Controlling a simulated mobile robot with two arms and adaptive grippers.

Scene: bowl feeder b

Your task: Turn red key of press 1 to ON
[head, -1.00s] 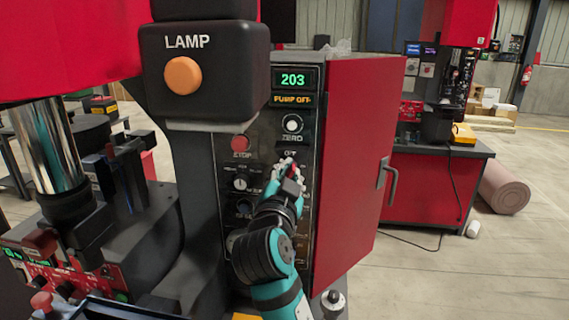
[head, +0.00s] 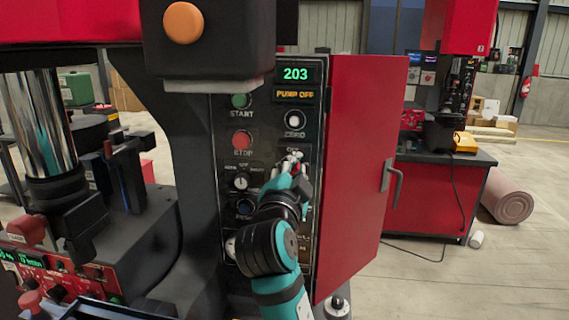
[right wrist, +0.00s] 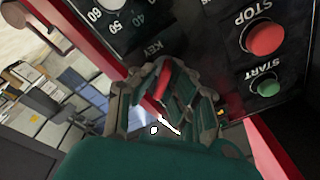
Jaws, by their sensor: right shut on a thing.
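The press control panel (head: 266,130) stands upright in the middle of the head view. My right gripper (head: 293,163) reaches up to it from below, just under the ZERO knob (head: 293,120). In the right wrist view the gripper (right wrist: 166,74) is shut on the red key (right wrist: 162,84), whose red handle shows between the fingers. In the head view the fingers cover most of the key, and its exact angle cannot be read. The key's label is partly hidden. The display (head: 295,74) reads 203, with PUMP OFF lit below it. My left gripper is not in view.
A green START button (head: 241,101) and a red STOP button (head: 242,139) are left of the gripper. A red cabinet door (head: 358,170) stands to the right. The dark lamp housing (head: 207,40) overhangs the panel's upper left.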

